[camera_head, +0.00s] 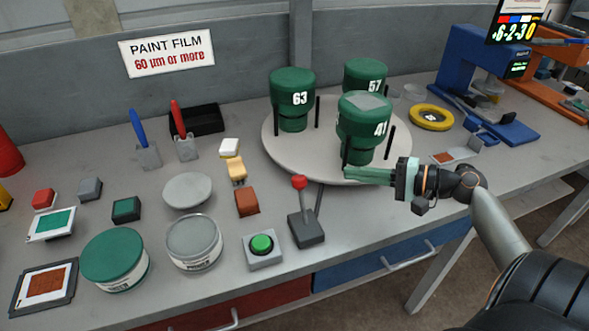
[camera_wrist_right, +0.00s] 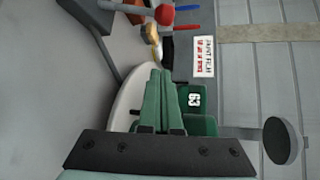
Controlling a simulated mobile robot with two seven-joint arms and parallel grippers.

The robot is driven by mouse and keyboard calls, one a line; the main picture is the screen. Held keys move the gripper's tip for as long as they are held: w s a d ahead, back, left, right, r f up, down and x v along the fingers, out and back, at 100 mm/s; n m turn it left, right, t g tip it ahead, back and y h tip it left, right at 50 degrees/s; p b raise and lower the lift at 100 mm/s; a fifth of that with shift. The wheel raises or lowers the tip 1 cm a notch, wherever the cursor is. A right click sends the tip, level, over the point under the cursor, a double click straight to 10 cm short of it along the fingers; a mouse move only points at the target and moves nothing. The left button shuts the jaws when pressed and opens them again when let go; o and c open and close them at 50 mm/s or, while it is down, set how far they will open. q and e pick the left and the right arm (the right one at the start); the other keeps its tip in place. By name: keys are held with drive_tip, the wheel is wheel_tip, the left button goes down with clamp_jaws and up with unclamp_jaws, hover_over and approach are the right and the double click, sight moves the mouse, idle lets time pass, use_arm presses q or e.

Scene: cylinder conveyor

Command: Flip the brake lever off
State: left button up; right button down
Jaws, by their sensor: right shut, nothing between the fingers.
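A red knob (camera_wrist_right: 165,14), which looks like the lever's, shows at the top of the right wrist view. My right gripper (camera_head: 347,173) has green fingers, pressed together and empty, to the right of the knob and apart from it, in front of the cylinder marked 41 (camera_head: 365,125). The fingers also show in the right wrist view (camera_wrist_right: 161,75). My left gripper is not in view.
Green cylinders marked 63 (camera_head: 293,97) and 57 (camera_head: 365,72) stand on the turntable among black pegs. A green push button (camera_head: 262,245) sits left of the lever base. Paint cans (camera_head: 194,243) stand farther left. Bare bench lies right of the lever.

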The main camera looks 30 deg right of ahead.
sight(303, 203)
drive_tip(key=shift+w+r, duration=0.1)
drive_tip(key=shift+w, duration=0.1)
drive_tip(key=shift+s, duration=0.1)
drive_tip(key=w+a+f+p, duration=0.1)
drive_tip(key=w+a+p, duration=0.1)
drive_tip(key=w+a, duration=0.3)
drive_tip(key=shift+w+a, duration=0.25)
drive_tip(key=shift+a, duration=1.1)
drive_tip(key=shift+a, duration=0.1)
